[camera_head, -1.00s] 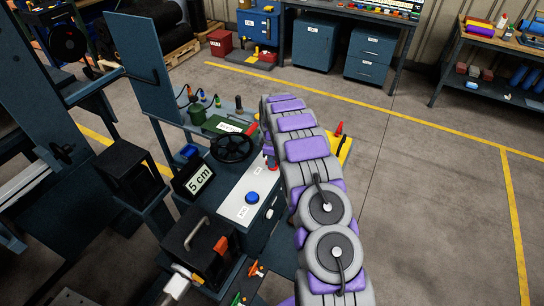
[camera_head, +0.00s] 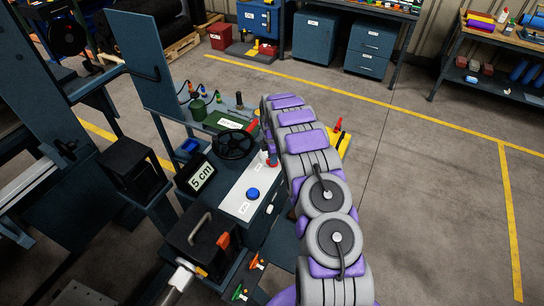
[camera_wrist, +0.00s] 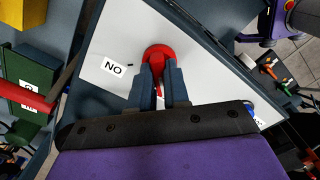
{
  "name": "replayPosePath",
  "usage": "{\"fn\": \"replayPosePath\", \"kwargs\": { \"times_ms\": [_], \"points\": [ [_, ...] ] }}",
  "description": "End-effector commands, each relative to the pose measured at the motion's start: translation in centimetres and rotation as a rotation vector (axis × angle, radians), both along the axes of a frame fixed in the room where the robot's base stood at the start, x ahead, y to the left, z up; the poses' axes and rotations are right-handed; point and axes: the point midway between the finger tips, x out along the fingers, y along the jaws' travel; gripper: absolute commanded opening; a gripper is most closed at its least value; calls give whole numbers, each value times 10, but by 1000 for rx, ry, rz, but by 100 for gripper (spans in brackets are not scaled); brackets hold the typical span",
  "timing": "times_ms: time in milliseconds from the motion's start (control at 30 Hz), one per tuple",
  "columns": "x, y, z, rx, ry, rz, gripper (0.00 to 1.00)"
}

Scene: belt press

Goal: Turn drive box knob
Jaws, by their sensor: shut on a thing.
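A red knob (camera_wrist: 157,53) sits on the pale top panel (camera_wrist: 110,42) of the drive box, beside a white label (camera_wrist: 113,66) that reads "NO" as seen in the wrist view. My gripper (camera_wrist: 160,75) is shut on the knob, with its two dark fingers on either side of it. The fingers hide part of the knob, so its pointing direction is hard to tell. In the head view, a bit of the red knob (camera_head: 273,163) shows beside my arm, which hides most of my gripper. The panel's blue button (camera_head: 253,194) stands nearer the camera.
A black handwheel (camera_head: 234,144) and a "5 cm" display (camera_head: 201,176) stand left of the panel. A green box (camera_head: 222,123) with a red handle lies beyond. A black box with a grey handle (camera_head: 194,228) is in front. Open floor lies right of my arm.

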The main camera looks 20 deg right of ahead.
Motion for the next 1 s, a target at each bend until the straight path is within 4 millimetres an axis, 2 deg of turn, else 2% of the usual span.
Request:
{"fn": "replayPosePath", "kwargs": {
  "times_ms": [400, 433, 667, 1000],
  "points": [
    [3, -2, 3, -4, -10, 7, 0],
    [3, -2, 3, -4, -11, 7, 18],
    [2, -1, 2, -3, -6, 7, 40],
    [2, 0, 5, -3, -5, 7, 42]
  ]
}}
